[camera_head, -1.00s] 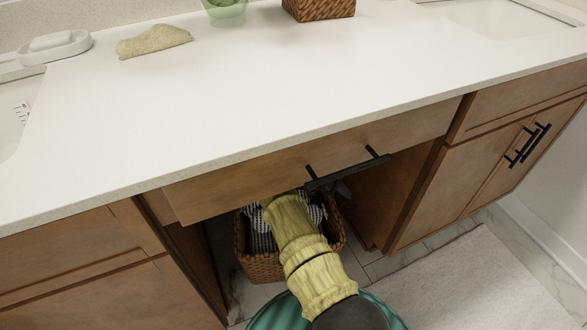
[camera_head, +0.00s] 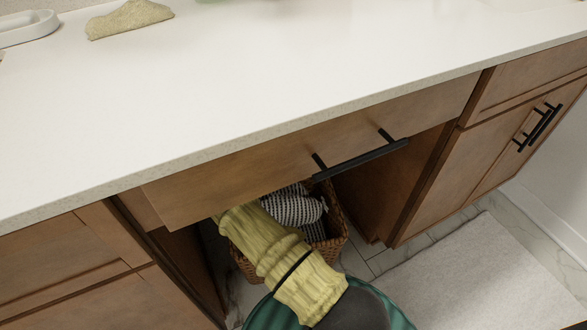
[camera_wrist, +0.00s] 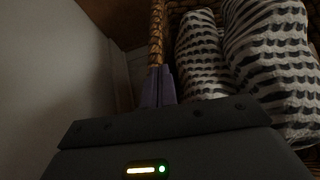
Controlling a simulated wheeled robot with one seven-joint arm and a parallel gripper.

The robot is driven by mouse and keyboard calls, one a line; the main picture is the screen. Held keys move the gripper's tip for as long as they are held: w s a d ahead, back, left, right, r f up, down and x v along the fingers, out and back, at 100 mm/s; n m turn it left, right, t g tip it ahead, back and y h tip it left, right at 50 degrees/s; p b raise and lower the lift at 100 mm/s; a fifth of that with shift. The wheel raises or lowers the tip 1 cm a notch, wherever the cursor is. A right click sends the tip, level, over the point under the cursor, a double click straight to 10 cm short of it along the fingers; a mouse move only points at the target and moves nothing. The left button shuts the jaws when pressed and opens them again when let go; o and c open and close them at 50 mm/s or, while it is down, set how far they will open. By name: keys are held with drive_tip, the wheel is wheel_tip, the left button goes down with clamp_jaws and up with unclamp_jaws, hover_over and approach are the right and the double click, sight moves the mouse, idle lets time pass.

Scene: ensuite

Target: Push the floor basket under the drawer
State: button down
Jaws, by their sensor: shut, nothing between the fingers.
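The floor basket (camera_head: 333,222) is woven brown wicker and stands on the floor in the open bay below the drawer (camera_head: 300,160). It holds striped black-and-white cloths (camera_head: 292,207). The drawer has a black bar handle (camera_head: 360,160). My yellow-sleeved arm reaches down over the basket's left part in the head view, and my gripper is hidden there. In the wrist view my gripper (camera_wrist: 160,86) is shut and empty, close to the basket's rim (camera_wrist: 157,35), with the striped cloths to its right. I cannot tell whether it touches the basket.
A pale countertop (camera_head: 230,80) overhangs the bay. Cabinet panels bound the bay at left and right, with a closed cabinet (camera_head: 480,180) on the right. A light mat (camera_head: 480,275) lies on the floor at right. A folded cloth (camera_head: 130,18) lies on the counter.

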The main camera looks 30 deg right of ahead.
drive_tip(key=d+b, duration=0.2)
drive_tip(key=d, duration=0.2)
drive_tip(key=s+d+b, duration=0.1)
drive_tip(key=d+b, duration=0.1)
drive_tip(key=d, duration=0.2)
drive_tip(key=d+b, duration=0.2)
drive_tip(key=d, duration=0.2)
drive_tip(key=shift+s+d+f+b, duration=0.3)
drive_tip(key=shift+d, duration=0.1)
drive_tip(key=shift+a+f+b, duration=0.1)
drive_tip(key=shift+f+b, duration=0.2)
drive_tip(key=shift+b, duration=0.25)
drive_tip(key=shift+p, duration=0.45)
drive_tip(key=shift+f, duration=0.25)
